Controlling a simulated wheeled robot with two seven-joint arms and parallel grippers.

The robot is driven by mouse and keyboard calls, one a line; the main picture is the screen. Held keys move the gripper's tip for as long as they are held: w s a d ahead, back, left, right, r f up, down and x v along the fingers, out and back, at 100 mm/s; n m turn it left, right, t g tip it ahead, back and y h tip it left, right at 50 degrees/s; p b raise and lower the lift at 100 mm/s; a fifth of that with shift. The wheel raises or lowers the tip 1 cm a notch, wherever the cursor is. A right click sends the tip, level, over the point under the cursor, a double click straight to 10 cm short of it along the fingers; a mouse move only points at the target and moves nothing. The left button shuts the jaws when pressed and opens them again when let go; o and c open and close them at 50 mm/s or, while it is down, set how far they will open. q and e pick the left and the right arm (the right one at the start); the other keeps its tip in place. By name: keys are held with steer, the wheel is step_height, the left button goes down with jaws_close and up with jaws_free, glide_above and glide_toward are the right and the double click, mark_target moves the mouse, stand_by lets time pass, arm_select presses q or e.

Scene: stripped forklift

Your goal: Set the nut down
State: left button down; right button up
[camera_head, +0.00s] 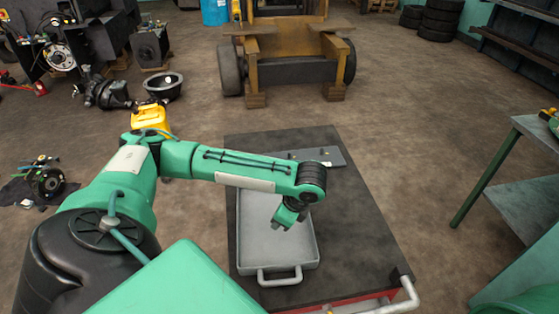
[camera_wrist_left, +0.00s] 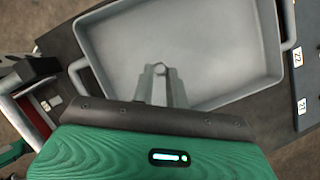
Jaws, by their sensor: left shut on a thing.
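My left gripper (camera_head: 287,224) hangs over the grey tray (camera_head: 262,256). In the left wrist view the gripper (camera_wrist_left: 161,76) is shut on a small nut (camera_wrist_left: 159,68) at its fingertips. The nut shows against the bare floor of the tray (camera_wrist_left: 92,66), above it or close to it; the exact height is hard to tell. The nut is too small or hidden to make out in the head view. The tray looks empty otherwise. My right gripper is not in view.
A green bench (camera_head: 530,125) stands to the right. The cart's right side is clear.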

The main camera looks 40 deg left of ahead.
mark_target(275, 241)
arm_select(q)
step_height(275, 241, down, 3)
steer(key=shift+f, duration=0.15)
step_height(275, 241, down, 4)
steer(key=shift+r+p, duration=0.1)
steer(key=shift+p, duration=0.4)
steer(key=shift+f, duration=0.25)
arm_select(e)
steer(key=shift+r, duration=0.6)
arm_select(q)
steer(key=c, duration=1.4)
jaws_free()
steer(key=shift+f, duration=0.1)
